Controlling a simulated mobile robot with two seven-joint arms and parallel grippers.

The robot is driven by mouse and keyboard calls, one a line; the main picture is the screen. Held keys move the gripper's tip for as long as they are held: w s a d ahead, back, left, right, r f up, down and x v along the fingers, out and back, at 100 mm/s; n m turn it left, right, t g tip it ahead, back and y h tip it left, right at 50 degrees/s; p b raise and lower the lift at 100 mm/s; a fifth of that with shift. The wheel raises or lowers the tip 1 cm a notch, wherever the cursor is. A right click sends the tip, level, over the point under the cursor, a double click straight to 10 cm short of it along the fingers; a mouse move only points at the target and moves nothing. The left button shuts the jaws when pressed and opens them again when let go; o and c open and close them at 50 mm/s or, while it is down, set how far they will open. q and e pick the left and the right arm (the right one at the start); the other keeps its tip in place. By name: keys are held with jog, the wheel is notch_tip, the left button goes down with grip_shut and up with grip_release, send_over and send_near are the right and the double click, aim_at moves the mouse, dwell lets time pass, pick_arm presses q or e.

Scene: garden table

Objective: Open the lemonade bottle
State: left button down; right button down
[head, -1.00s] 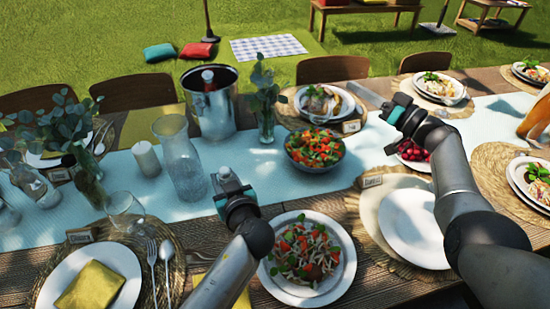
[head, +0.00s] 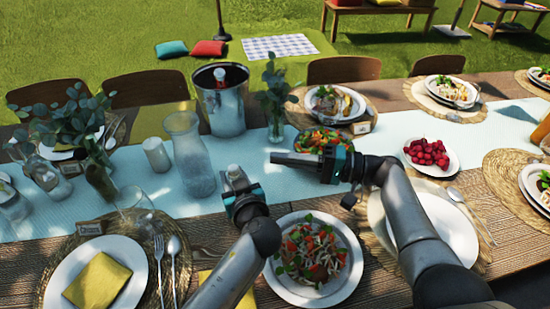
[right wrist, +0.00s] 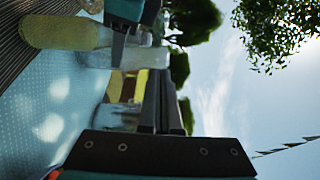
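The lemonade bottle shows sideways in the right wrist view, with pale yellow liquid in its clear body (right wrist: 62,32). In the head view only its pale top (head: 234,172) sticks up at my left gripper (head: 240,192), which hides the rest. My left gripper is shut around its upper part; whether the base touches the table I cannot tell. My right gripper (head: 292,158) points left, to the right of the bottle top and apart from it. Its dark fingers (right wrist: 157,100) lie close together with nothing seen between them.
A glass carafe (head: 190,155), a white candle (head: 156,155) and a metal bucket (head: 222,108) stand behind the left gripper. A salad bowl (head: 310,138) is behind the right gripper. A salad plate (head: 345,290) lies in front, and a bowl of red berries (head: 440,168) is at right.

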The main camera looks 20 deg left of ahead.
jog(key=a+f, duration=0.3)
jog(key=a, duration=0.6)
jog(key=shift+s, duration=0.45)
jog(key=shift+d, duration=0.1)
dwell(3.0)
jog(key=w+d+r+m+h, duration=0.15)
jog(key=d+m, duration=0.25)
jog(key=m, duration=0.5)
jog(key=d+r+m, duration=0.3)
jog(key=d+m, duration=0.2)
jog(key=m, duration=0.4)
jog(key=s+a+f, duration=0.1)
jog(key=a+f, duration=0.3)
jog(key=a, duration=0.5)
jog(key=shift+f, duration=0.2)
